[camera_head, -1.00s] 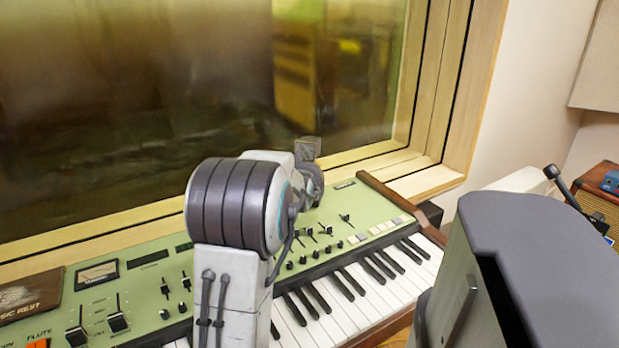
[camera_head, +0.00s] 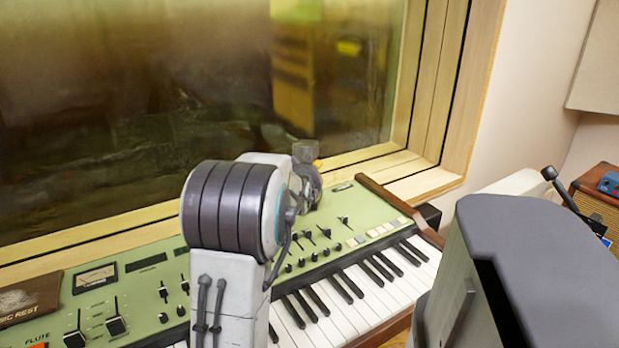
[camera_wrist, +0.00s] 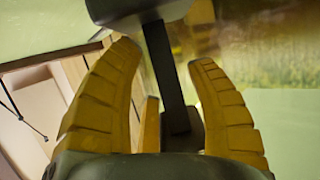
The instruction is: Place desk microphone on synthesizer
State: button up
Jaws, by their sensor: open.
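The synthesizer (camera_head: 140,272) is green with black and white keys and lies below the window in the head view. My arm stands in front of its middle and hides part of its panel and keys. In the wrist view, a dark object with a blocky head, a straight stem (camera_wrist: 164,65) and a wider lower end, apparently the desk microphone, is between my yellow fingers. My gripper (camera_wrist: 163,55) is open around the stem, with gaps visible on both sides. Whether the microphone touches the synthesizer cannot be told.
A large window (camera_head: 190,100) with a wooden frame rises right behind the synthesizer. A dark music rest (camera_head: 28,300) lies at its left. A brown amplifier (camera_head: 590,197) with a blue box (camera_head: 609,183) on it stands at the far right, near a slim black rod with a rounded head (camera_head: 550,173).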

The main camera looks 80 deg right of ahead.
jog(key=v, duration=1.1)
jog(key=shift+a+p, duration=0.25)
jog(key=shift+p, duration=0.15)
jog(key=shift+r, duration=0.15)
